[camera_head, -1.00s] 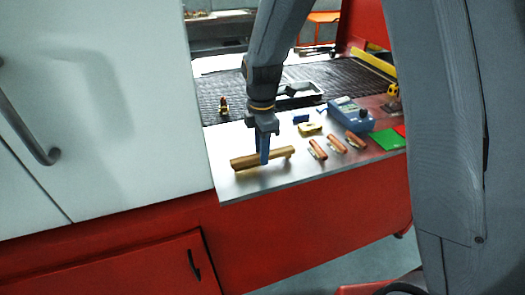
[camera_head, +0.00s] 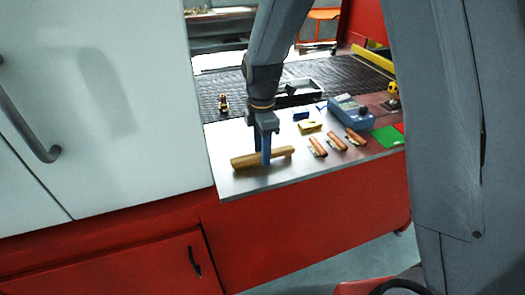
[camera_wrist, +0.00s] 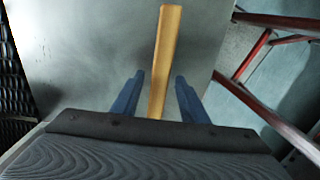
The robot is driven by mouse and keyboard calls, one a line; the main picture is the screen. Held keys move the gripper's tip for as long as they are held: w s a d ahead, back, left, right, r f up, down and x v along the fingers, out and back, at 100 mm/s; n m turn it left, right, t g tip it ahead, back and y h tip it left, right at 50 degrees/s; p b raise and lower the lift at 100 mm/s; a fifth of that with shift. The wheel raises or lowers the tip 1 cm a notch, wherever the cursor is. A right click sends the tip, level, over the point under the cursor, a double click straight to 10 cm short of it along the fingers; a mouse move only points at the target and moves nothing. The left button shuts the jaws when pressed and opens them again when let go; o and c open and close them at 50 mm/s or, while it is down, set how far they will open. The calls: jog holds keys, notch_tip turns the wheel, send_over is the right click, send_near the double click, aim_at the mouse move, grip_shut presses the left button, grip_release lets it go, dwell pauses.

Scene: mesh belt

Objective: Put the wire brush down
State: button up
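The wire brush (camera_head: 246,161) has a long wooden handle and lies on the metal worktop near its front left corner. In the wrist view its handle (camera_wrist: 165,60) runs upward between my two blue fingers. My gripper (camera_head: 263,158) points down over the brush. In the wrist view my gripper (camera_wrist: 158,90) has its fingers apart, with a gap on each side of the handle. The bristles are hidden under the wood.
Several small wooden-handled tools, including one tool (camera_head: 318,147), lie to the right. The dark mesh belt (camera_head: 225,88) runs behind.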

notch_tip(320, 180, up, 12)
jog(key=b, duration=0.4)
jog(key=s+d+f+m, duration=0.5)
jog(key=s+d+m, duration=0.2)
jog(key=m, duration=0.3)
jog(key=s+d+f+m+t, duration=0.1)
jog(key=s+d+f+m, duration=0.4)
jog(key=s+d+m, duration=0.3)
jog(key=m, duration=0.3)
jog(key=shift+d+t, duration=0.15)
jog(key=shift+t, duration=0.15)
jog(key=shift+f, duration=0.1)
jog(key=shift+f, duration=0.25)
jog(key=shift+o, duration=0.5)
